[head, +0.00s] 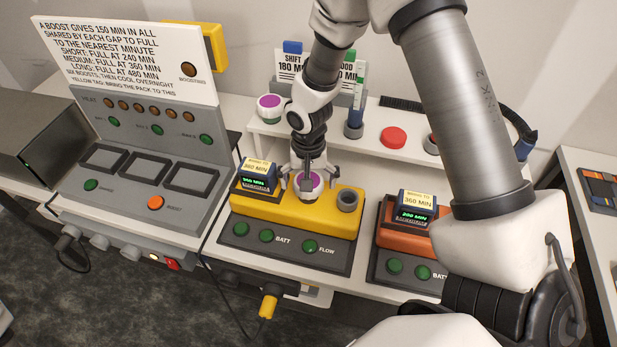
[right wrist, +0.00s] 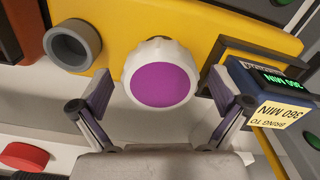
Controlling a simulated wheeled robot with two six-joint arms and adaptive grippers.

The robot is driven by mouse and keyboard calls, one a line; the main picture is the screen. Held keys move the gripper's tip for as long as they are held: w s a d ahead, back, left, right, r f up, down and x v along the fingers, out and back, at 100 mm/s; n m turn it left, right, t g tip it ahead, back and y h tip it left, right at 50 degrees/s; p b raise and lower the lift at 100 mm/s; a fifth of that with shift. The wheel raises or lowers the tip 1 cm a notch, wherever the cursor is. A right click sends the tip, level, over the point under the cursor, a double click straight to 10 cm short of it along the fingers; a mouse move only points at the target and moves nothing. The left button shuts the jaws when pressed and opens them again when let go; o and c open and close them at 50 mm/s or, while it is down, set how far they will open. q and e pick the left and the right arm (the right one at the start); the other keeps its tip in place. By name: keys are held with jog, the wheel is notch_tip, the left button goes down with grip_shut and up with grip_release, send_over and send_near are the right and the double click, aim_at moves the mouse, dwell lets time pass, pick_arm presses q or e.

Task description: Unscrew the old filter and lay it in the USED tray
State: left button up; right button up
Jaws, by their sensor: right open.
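The filter (head: 309,191), a white knurled cap with a purple top, sits in the yellow unit (head: 255,205). In the right wrist view the filter (right wrist: 160,87) shows round and close, between the fingers. My right gripper (head: 311,179) is open over it, one finger on each side. The right wrist view shows the fingers (right wrist: 160,82) spread, with a gap between each and the cap. A second purple-topped white filter (head: 270,103) stands on the white shelf at the back. I cannot make out a tray marked USED. My left gripper is not in view.
A grey open port (head: 347,199) and a blue battery pack (head: 257,175) flank the filter on the yellow unit. An orange unit (head: 394,238) stands to the right. A red disc (head: 393,137) and a blue-based tube (head: 354,122) are on the back shelf. A grey charger (head: 150,175) stands left.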

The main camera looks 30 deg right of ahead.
jog(key=m+b, duration=0.2)
jog(key=m, duration=0.2)
jog(key=m+b, duration=0.2)
jog(key=m, duration=0.1)
jog(key=m+b, duration=0.2)
jog(key=m, duration=0.2)
jog(key=shift+f+m, duration=0.3)
jog(key=m+b, duration=0.2)
jog(key=m, duration=0.3)
jog(key=shift+r+m, duration=0.25)
jog(key=shift+m, duration=0.55)
jog(key=c, duration=1.3)
jog(key=n+p, duration=0.1)
jog(key=r+n+p, duration=0.1)
jog(key=n, duration=0.1)
jog(key=shift+p, duration=0.35)
jog(key=shift+f+n, duration=0.45)
jog(key=shift+n, duration=0.35)
jog(key=shift+r, duration=0.1)
